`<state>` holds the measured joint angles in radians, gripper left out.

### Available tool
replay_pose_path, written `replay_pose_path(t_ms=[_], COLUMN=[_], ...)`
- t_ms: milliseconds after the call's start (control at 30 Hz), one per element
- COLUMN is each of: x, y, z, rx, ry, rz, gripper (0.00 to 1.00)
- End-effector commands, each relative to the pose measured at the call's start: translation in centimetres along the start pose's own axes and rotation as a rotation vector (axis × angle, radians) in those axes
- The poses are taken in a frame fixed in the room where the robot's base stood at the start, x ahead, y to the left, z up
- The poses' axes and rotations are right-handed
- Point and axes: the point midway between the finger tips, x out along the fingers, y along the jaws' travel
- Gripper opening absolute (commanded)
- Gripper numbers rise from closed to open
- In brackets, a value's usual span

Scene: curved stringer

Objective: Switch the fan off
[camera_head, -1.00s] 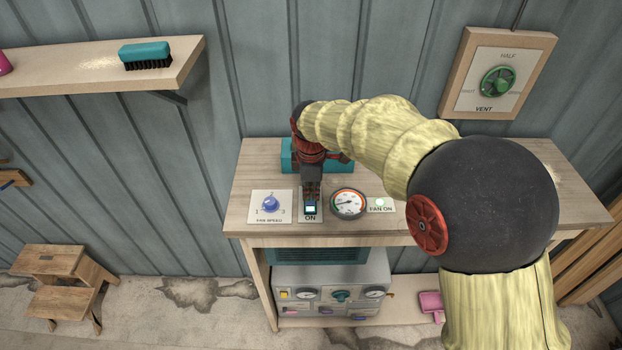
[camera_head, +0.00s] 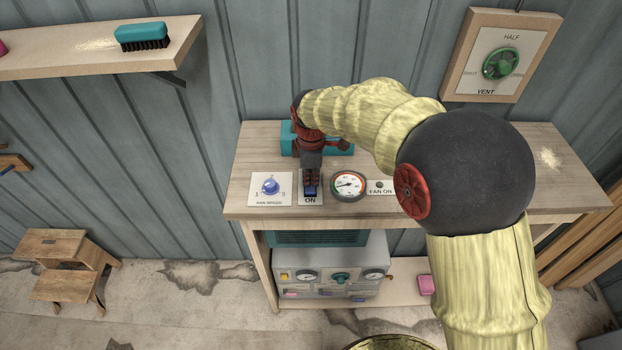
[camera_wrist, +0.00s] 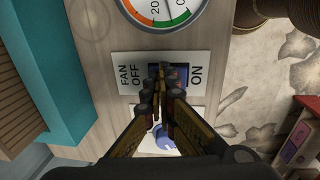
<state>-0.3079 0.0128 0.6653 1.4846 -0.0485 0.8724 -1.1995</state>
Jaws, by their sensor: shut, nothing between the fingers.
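The fan switch (camera_head: 310,191) is a blue rocker on a white plate on the bench top. In the wrist view the switch (camera_wrist: 180,73) sits between the words FAN OFF and ON, partly hidden by my fingers. My gripper (camera_head: 311,184) points down at it, fingers shut and empty. In the wrist view my gripper's tips (camera_wrist: 163,78) overlap the rocker on its FAN OFF side; I cannot tell whether they touch it. The FAN ON lamp (camera_head: 379,185) is dark.
A fan speed knob (camera_head: 270,187) is left of the switch and a round gauge (camera_head: 348,185) right of it. A teal box (camera_head: 341,146) stands behind my gripper. A vent dial (camera_head: 501,63) hangs on the wall. A wooden stool (camera_head: 65,263) stands at lower left.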

Motion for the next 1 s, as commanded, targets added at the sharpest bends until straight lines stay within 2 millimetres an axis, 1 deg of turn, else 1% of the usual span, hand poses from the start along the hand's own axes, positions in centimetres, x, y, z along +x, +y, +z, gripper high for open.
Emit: replay_pose_path(t_ms=[67, 467, 800, 867, 967, 1000], x=[0.3, 0.1, 0.0, -0.3, -1.5, -2.1], y=[-0.3, -1.9, -1.9, -1.8, -1.7, -1.6], z=[0.1, 0.1, 0.1, 0.0, -0.3, -0.5], rx=[0.000, 0.000, 0.000, 0.000, 0.000, 0.000], ry=[-0.002, -0.003, -0.003, -0.003, -0.002, -0.002], rz=[-0.006, -0.010, -0.009, -0.008, -0.006, -0.006], gripper=[0.00, 0.00, 0.00, 0.00, 0.00, 0.00])
